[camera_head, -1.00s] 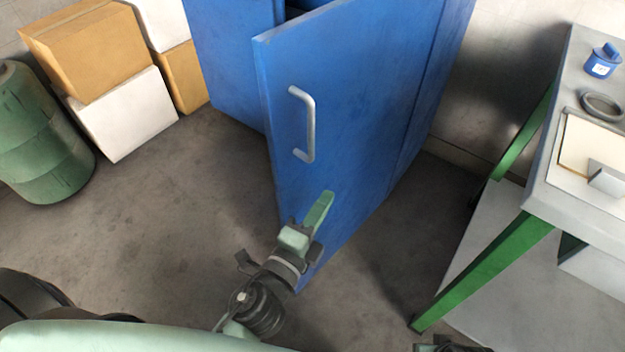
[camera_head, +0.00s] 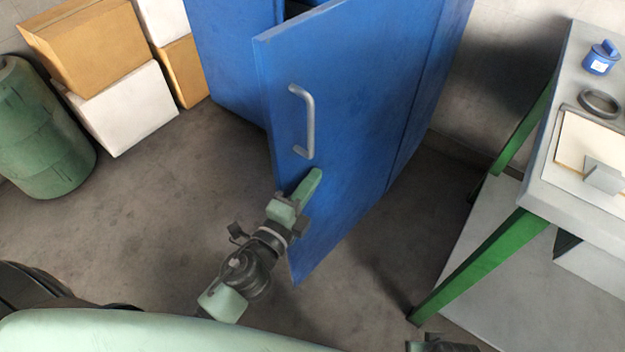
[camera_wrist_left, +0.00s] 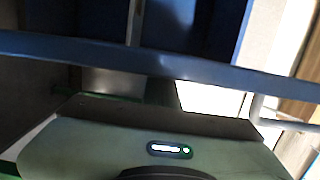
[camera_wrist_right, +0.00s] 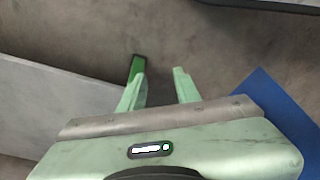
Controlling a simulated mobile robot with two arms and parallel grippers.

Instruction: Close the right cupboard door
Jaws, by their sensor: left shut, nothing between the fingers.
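The right cupboard door (camera_head: 360,110) is blue and stands open, its free edge swung out towards me. Its silver handle (camera_head: 309,122) is on the face to the right of that edge. My left gripper (camera_head: 312,180) is shut and empty, in front of the door's face just below the handle; I cannot tell if it touches. In the left wrist view the door's edge (camera_wrist_left: 180,68) crosses as a blue bar and the fingers are hidden. My right gripper (camera_wrist_right: 159,74) is open and empty above the floor; only a bit shows at the head view's bottom edge.
The blue cupboard (camera_head: 225,60) stands behind the door. A grey workbench (camera_head: 560,170) with green legs is on the right, carrying a blue container (camera_head: 601,60) and a dark ring (camera_head: 600,102). Boxes (camera_head: 120,108) and a green barrel (camera_head: 45,130) are at left. The floor between is clear.

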